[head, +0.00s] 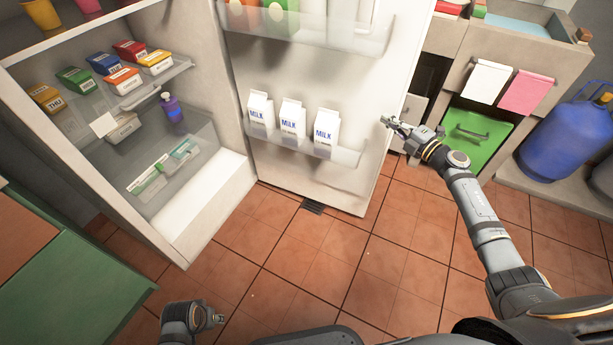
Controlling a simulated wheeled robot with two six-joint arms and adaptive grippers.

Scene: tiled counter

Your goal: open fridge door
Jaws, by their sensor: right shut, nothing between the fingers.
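The fridge (206,199) stands at the left with its inside in full view. Its door (374,165) is swung wide open to the right, and its inner racks face me. Three milk cartons (292,118) stand in the lower door rack. My right gripper (386,121) is shut and empty, close to the free edge of the door on its right side; I cannot tell whether it touches the door.
Fridge shelves hold small boxes (123,79) and a purple bottle (172,107). A green-sided cabinet (75,285) is at the lower left. The tiled floor (330,250) is clear.

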